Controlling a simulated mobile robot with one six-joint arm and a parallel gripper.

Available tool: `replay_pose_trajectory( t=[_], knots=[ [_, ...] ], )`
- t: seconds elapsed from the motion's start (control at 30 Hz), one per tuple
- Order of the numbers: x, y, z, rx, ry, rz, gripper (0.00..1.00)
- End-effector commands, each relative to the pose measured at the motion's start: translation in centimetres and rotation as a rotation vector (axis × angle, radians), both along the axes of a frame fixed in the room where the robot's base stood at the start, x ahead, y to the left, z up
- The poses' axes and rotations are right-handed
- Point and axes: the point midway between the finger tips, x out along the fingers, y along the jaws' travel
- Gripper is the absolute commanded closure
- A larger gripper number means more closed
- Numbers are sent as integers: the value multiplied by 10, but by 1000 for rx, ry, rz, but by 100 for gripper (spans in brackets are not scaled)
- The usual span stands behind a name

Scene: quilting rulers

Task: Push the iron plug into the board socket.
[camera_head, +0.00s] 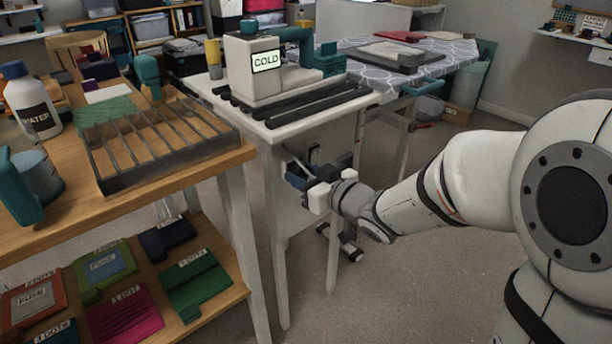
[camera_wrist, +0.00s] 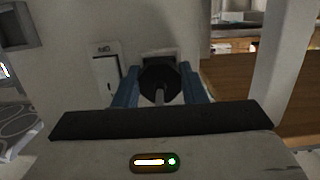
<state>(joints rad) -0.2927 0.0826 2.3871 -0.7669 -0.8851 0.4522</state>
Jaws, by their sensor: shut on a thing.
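My gripper (camera_head: 297,174) is under the small white table, by its side panel. In the wrist view, its blue fingers (camera_wrist: 160,88) are shut on the black round iron plug (camera_wrist: 160,84), one on each side. A grey cord end points from the plug toward the camera. Directly behind the plug, the dark board socket (camera_wrist: 158,54) shows on the pale panel. The plug hides most of the socket, so I cannot tell whether the two touch. A white switch plate (camera_wrist: 105,76) with a small label is left of the socket.
The white table (camera_head: 320,117) bears a machine with a COLD sign (camera_head: 266,61). Its legs stand close around my gripper. A wooden workbench (camera_head: 110,215) with a rack and lower shelf stands at the left. An ironing board (camera_head: 400,62) is behind. Floor at lower middle is clear.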

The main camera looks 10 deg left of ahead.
Motion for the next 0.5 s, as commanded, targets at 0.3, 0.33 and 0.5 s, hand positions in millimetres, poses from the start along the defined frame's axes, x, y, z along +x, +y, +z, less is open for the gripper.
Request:
replay_pose_trajectory(
  t=[0.3, 0.33, 0.5],
  knots=[
    [0, 0, 0, 0, 0, 0, 38],
    [0, 0, 0, 0, 0, 0, 37],
    [0, 0, 0, -1, 1, 0, 37]
  ],
)
